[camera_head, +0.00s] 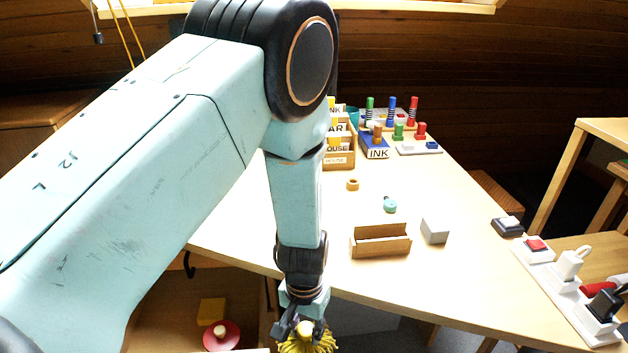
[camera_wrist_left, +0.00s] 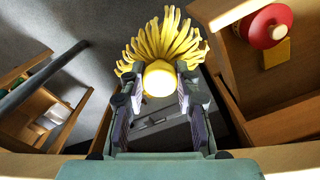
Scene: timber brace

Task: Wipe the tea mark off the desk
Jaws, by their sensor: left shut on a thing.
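My left gripper (camera_head: 306,325) is below and in front of the desk's near edge, just right of an open drawer. It is shut on a yellow-fringed tool (camera_wrist_left: 165,50) with a pale round handle end; the fringe also shows in the head view (camera_head: 318,346). The tool hangs clear of the desk, with grey floor and a dark object beneath it in the wrist view. The pale wooden desk (camera_head: 460,265) spreads to the right. I cannot make out a tea mark; my left arm hides part of the desktop. My right gripper is not in view.
The open drawer (camera_head: 165,322) holds a red disc with a pale knob (camera_head: 222,336) and a yellow block (camera_head: 211,311). On the desk are a wooden tray (camera_head: 380,241), a grey block (camera_head: 435,231), a teal roll (camera_head: 390,205) and stamps by an ink box (camera_head: 376,150).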

